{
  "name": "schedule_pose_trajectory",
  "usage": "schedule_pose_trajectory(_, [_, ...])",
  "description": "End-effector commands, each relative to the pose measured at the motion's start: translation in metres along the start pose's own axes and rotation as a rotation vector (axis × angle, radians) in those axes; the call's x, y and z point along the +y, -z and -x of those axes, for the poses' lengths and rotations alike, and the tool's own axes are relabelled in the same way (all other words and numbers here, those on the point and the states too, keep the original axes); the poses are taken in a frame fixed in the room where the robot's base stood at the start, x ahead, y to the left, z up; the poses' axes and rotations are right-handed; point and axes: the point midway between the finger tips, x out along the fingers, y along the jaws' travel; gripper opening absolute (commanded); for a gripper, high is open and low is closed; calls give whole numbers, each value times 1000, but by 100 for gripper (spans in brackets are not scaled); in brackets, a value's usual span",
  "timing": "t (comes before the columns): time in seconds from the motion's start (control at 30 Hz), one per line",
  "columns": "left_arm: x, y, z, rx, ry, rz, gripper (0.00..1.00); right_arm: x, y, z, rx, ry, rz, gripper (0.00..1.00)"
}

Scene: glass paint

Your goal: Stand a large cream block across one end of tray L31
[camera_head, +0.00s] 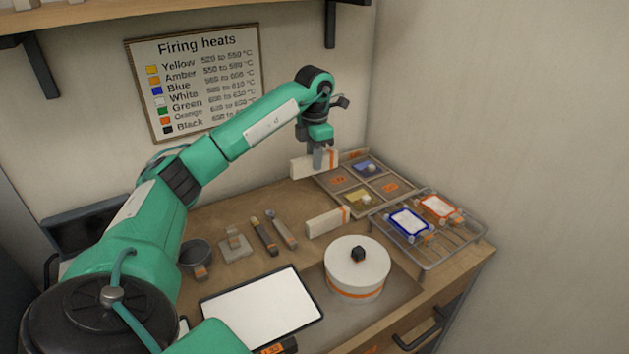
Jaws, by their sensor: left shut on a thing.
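My left gripper (319,156) is shut on a cream block (301,166) with an orange band. The block is held upright at the far left edge of a divided tray (331,194). Whether it touches the tray or is just above it, I cannot tell. The tray has several compartments: a blue piece (366,167) lies in the back right one, a yellow piece (357,195) in the front left one, and orange marks show in the others. No tray label can be read. A second cream block (323,222) with an orange band stands on the table nearer me. My right gripper is not in view.
A wire rack (440,262) with blue-rimmed and orange-rimmed panels stands right of the tray. A round white lidded pot (357,268) and a white, dark-edged board (262,308) are in front. Brush-like tools (265,236), a grey stand (235,245) and a dark cup (196,254) lie left.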

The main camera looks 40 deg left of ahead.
Motion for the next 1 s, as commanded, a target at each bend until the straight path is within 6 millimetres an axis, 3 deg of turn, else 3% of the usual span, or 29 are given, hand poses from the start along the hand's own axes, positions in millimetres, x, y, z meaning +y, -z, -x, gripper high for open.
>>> schedule_pose_trajectory(0.23, [0,0,38,-2,-2,0,0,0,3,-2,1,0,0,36])
schedule_pose_trajectory(0.57, [0,0,57,-1,-1,0,0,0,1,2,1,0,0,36])
schedule_pose_trajectory(1.0, [0,0,81,0,0,0,0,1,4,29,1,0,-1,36])
